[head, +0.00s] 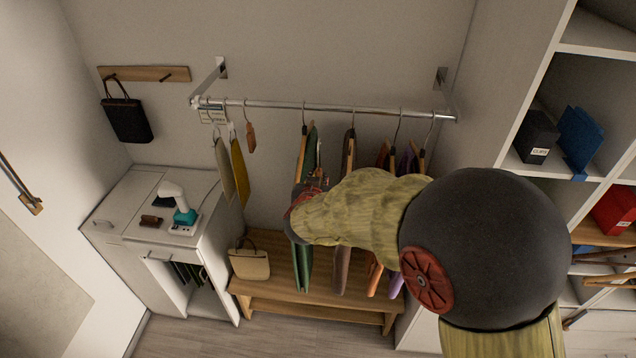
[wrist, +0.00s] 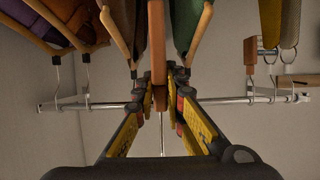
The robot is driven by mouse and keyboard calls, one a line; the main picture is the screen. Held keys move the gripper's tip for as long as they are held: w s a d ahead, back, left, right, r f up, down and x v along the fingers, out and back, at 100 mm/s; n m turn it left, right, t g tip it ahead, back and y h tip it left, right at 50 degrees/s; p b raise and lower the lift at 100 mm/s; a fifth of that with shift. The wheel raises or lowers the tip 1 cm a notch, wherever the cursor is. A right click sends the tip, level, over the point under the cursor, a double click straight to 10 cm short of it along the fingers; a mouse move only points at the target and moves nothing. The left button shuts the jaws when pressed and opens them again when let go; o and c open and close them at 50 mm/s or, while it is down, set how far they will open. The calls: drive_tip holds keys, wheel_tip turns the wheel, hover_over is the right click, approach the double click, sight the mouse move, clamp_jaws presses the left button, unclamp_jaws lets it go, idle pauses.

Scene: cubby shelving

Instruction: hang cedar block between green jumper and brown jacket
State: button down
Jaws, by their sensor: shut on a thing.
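My gripper (wrist: 161,88) is shut on a reddish-brown cedar block (wrist: 157,45), seen between its fingers in the wrist view. A thin metal line, perhaps its hook, runs from the block toward the rail; whether it touches the rail I cannot tell. The green jumper (head: 304,262) and brown jacket (head: 343,262) hang on the metal rail (head: 275,105). In the wrist view, the jacket (wrist: 124,18) is left of the block and the jumper (wrist: 186,22) right. In the head view, my gripper (head: 308,190) is beside the jumper, and my arm hides the block.
Orange (head: 375,277) and purple (head: 397,284) garments hang right of the jacket. Another small wooden block (head: 251,138) hangs left of the jumper, with bare rail between. A bench (head: 330,312) stands below, with a beige bag (head: 249,263) on it. Cubby shelving (head: 550,165) is at right.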

drive_tip(key=w+d+f+p, duration=0.1)
drive_tip(key=w, duration=1.2)
drive_tip(key=w+d+f+p, duration=0.1)
drive_tip(key=w+p, duration=0.1)
drive_tip(key=w, duration=1.1)
drive_tip(key=shift+f, duration=0.35)
idle(1.2)
drive_tip(key=c, duration=1.8)
unclamp_jaws()
drive_tip(key=shift+o, duration=0.2)
